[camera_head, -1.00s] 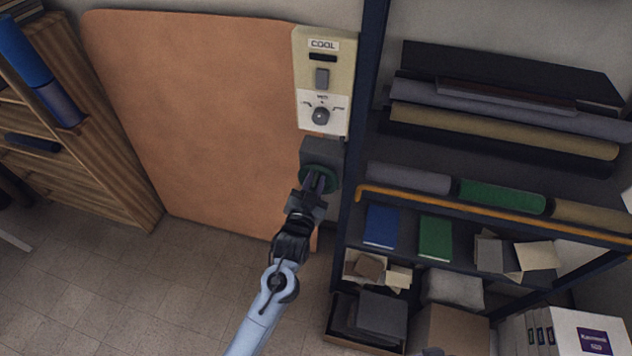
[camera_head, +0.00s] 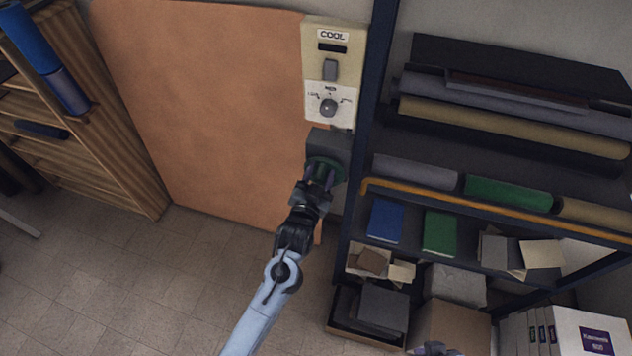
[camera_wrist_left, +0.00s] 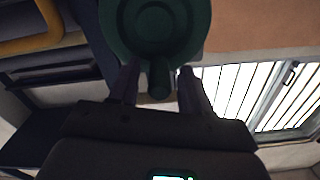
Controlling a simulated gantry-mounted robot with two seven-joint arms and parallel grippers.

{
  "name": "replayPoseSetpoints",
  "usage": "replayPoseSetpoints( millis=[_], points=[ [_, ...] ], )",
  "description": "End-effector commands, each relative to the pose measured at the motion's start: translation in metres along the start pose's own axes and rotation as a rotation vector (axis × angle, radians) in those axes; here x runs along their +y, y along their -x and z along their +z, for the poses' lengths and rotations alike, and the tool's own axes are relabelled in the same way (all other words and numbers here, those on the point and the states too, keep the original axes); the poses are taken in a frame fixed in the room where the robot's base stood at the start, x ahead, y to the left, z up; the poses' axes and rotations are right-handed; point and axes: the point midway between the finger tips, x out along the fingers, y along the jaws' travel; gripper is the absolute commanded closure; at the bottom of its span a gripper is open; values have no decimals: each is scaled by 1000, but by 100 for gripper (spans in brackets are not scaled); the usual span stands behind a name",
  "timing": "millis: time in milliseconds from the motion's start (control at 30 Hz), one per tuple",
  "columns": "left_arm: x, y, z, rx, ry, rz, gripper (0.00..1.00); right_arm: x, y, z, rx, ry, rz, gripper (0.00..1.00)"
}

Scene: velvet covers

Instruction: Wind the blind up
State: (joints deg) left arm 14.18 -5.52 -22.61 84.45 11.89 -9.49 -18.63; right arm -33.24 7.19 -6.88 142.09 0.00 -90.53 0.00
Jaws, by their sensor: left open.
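A round green crank wheel (camera_head: 324,170) sits on a dark grey box (camera_head: 328,145) below a cream wall panel. My left gripper (camera_head: 320,177) is at the wheel, with its fingers pointing at it. In the left wrist view the green wheel (camera_wrist_left: 150,30) fills the top middle, and its small knob (camera_wrist_left: 159,82) lies between the fingers of my left gripper (camera_wrist_left: 158,80). The fingers are open, with visible gaps on both sides of the knob. A bright, striped window (camera_wrist_left: 285,95) shows at the right; I cannot tell whether its stripes are the blind. My right gripper cannot be made out.
The cream panel (camera_head: 335,65) marked COOL has a switch and a dial. A large orange board (camera_head: 200,110) stands left of it. At the right, a dark shelf rack with an orange rail (camera_head: 480,212) holds fabric rolls and boxes. The floor at lower left is clear.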

Motion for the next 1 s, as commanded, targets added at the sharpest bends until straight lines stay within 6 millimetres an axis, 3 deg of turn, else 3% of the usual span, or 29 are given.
replayPoseSetpoints(
  millis=[167, 600, 800, 1000],
  points=[
    [0, 16, 2, -1, 0, 0, 52, 0, -2, 1, 0, 1, 1, 100],
    [0, 87, 2, -1, 1, 0, 52, -2, -9, 3, 1, -4, -4, 100],
    [0, 103, 0, 0, 0, 0, 52, -2, -11, 3, 1, -8, -7, 100],
    [0, 107, 0, -1, 0, 0, 52, -3, -11, 3, 1, -9, -7, 100]
  ],
)
